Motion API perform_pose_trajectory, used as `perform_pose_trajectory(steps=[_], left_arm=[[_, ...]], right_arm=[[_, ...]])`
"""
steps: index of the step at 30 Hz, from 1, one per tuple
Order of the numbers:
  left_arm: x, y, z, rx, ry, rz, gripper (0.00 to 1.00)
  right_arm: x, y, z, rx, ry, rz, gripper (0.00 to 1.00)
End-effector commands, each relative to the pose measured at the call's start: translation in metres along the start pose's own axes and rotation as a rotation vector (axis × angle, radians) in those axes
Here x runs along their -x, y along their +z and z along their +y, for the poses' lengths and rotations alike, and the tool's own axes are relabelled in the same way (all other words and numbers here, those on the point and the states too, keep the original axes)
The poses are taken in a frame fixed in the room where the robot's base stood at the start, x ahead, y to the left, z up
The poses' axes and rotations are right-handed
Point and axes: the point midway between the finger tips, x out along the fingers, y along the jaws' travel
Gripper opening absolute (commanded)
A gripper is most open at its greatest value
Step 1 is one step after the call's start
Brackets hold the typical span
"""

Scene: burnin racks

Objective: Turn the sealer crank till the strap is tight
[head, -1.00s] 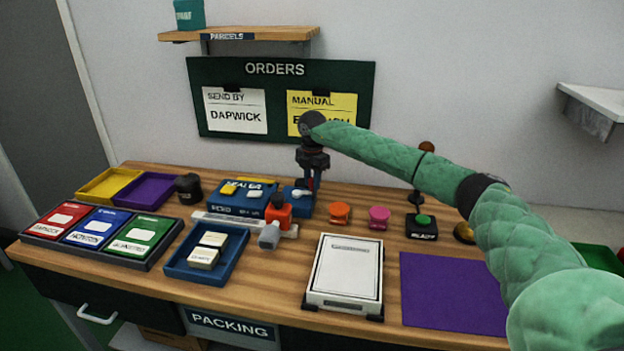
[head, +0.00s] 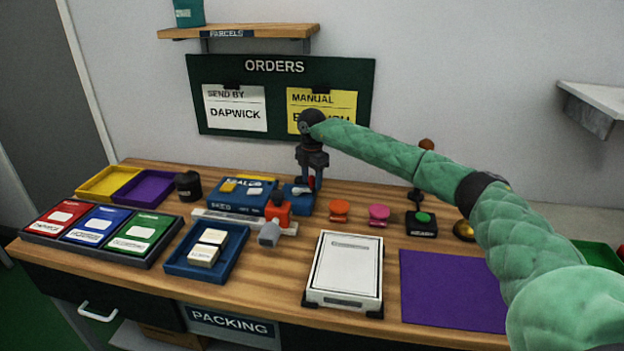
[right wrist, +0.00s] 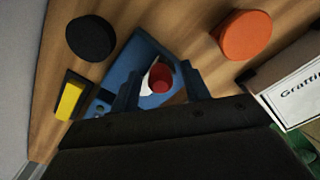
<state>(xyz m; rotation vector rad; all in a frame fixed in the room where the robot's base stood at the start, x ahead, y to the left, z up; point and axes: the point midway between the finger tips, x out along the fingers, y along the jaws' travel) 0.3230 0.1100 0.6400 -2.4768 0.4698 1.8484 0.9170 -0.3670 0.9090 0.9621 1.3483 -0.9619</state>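The blue sealer (head: 240,194) stands at the back middle of the bench, with a blue block (head: 298,204) at its right end. A red knob (right wrist: 160,78) with a white piece beside it shows on this blue part in the right wrist view. My right gripper (head: 311,182) is over the block, pointing down. Its fingers (right wrist: 161,88) stand apart on either side of the red knob, with a visible gap, so it looks open around it. The strap cannot be made out. My left gripper is not in view.
An orange-and-grey tool (head: 277,210) stands in front of the sealer. Orange (head: 339,210) and pink (head: 379,214) knobs and a green-button box (head: 421,229) are to the right. Trays fill the left.

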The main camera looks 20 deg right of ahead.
Motion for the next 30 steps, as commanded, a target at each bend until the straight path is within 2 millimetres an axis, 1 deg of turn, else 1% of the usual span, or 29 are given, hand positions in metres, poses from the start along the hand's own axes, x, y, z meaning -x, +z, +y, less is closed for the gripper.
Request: perform_pose_trajectory(steps=[4, 7, 11, 15, 21, 25, 30], left_arm=[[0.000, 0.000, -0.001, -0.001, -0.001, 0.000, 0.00], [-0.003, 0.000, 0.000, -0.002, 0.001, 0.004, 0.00], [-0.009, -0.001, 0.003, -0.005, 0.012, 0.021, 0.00], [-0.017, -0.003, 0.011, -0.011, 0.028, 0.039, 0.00], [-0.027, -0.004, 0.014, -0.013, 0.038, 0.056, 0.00], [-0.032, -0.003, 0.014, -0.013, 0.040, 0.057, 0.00], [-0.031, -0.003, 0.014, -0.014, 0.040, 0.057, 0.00]], right_arm=[[0.001, 0.000, 0.000, 0.000, 0.000, 0.000, 0.46], [0.008, 0.000, 0.000, 0.000, 0.001, -0.001, 0.46], [0.025, 0.000, 0.001, 0.000, 0.003, 0.000, 0.46], [0.048, 0.001, 0.001, -0.001, 0.003, 0.000, 0.46], [0.070, 0.000, 0.001, 0.000, 0.001, 0.000, 0.46], [0.076, 0.000, 0.000, 0.000, 0.000, 0.000, 0.46], [0.078, 0.000, 0.000, 0.000, -0.001, 0.000, 0.46]])
